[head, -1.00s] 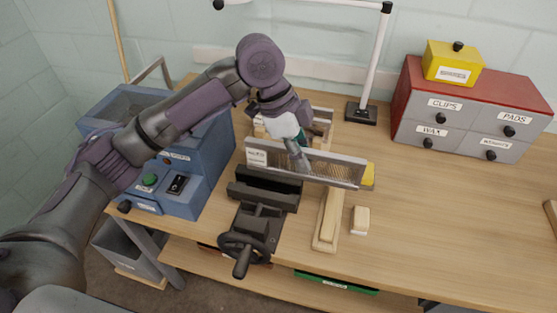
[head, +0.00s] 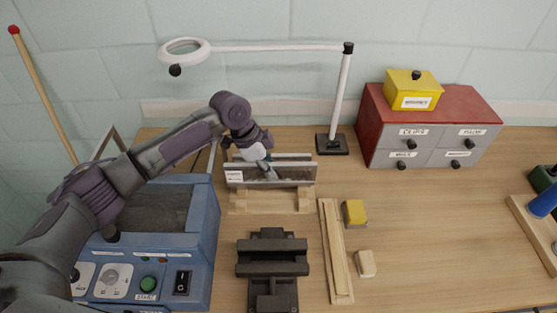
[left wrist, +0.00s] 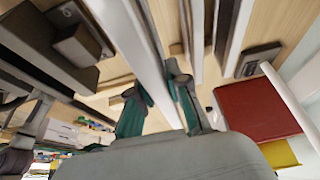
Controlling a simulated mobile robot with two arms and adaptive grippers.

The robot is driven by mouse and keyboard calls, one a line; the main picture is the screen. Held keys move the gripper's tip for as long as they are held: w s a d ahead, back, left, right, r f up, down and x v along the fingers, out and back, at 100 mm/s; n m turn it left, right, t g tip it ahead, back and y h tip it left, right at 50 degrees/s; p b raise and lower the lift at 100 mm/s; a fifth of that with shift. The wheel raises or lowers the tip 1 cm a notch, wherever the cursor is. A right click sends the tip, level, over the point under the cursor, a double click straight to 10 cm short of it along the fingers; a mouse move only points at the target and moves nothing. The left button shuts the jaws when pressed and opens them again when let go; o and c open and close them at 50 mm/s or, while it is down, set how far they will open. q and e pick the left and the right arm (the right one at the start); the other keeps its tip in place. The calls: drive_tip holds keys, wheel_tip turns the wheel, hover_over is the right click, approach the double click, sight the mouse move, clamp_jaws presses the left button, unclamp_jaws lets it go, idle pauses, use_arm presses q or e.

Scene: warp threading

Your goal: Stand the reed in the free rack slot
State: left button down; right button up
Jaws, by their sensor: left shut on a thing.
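The reed (head: 298,175), a long flat grey comb-like bar with a white label at its left end, stands on edge at the wooden rack (head: 240,204) in the head view. My left gripper (head: 266,172) is shut on the reed near its middle, from above. In the left wrist view, the reed (left wrist: 142,48) runs as a pale bar between the two fingers (left wrist: 160,104). Another bar shows just behind the reed in the head view. Whether the reed's lower edge is seated in a slot cannot be told. My right gripper is not in view.
A black vise (head: 272,256) stands in front of the rack. Wooden strips (head: 336,250), a yellow block (head: 354,212) and a pale block (head: 365,263) lie to its right. A blue machine (head: 190,215) is at left; a lamp base (head: 332,145) and drawer cabinet (head: 430,125) are behind.

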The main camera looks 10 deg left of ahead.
sight(270, 185)
use_arm(q)
drive_tip(key=shift+d+f+b, duration=0.15)
drive_tip(key=shift+f+b, duration=0.3)
drive_tip(key=shift+f, duration=0.2)
drive_tip(key=shift+f+b, duration=0.95)
drive_tip(key=shift+b, duration=0.3)
drive_tip(key=shift+f+b, duration=0.65)
drive_tip(key=shift+f, duration=1.05)
drive_tip(key=shift+f+b, duration=0.3)
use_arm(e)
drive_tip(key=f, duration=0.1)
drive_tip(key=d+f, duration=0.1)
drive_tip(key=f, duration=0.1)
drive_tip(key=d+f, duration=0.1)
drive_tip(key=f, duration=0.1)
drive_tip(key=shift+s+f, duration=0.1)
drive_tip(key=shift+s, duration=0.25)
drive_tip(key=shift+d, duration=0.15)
